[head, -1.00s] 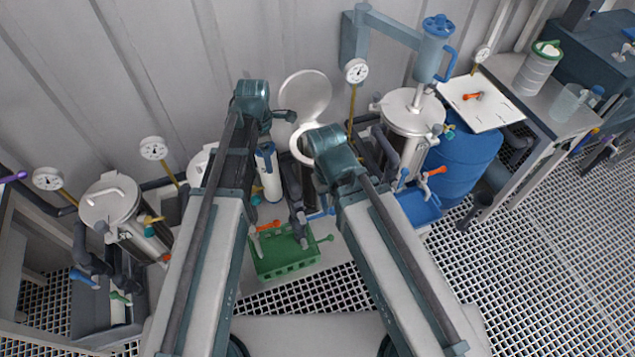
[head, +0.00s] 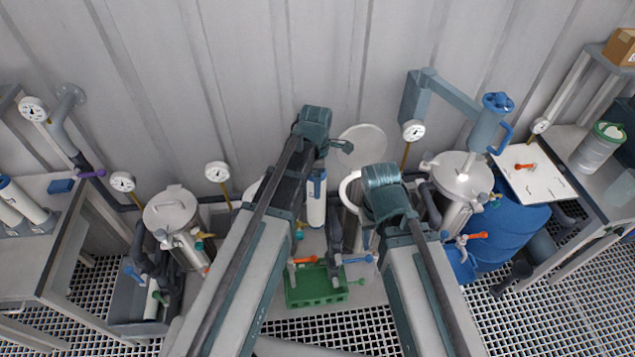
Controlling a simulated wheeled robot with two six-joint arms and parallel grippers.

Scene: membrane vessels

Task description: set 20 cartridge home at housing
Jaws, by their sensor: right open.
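A white cartridge with a blue cap (head: 316,203) stands upright at the middle, just right of my left arm. Its lower end is hard to make out, and I cannot read a number on it. Right of it is an open housing, its round lid (head: 362,143) swung up against the wall and its pale rim (head: 348,190) partly covered by my right arm (head: 385,190). My right gripper is open, mostly hidden behind that arm near the open housing; nothing shows held in it. My left arm (head: 312,128) reaches in beside the cartridge; its gripper is hidden.
Closed steel housings stand left (head: 170,215) and right (head: 460,175). A green crate (head: 317,290) sits low in the middle among valve handles and dark pipes. A blue drum (head: 515,235) stands right.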

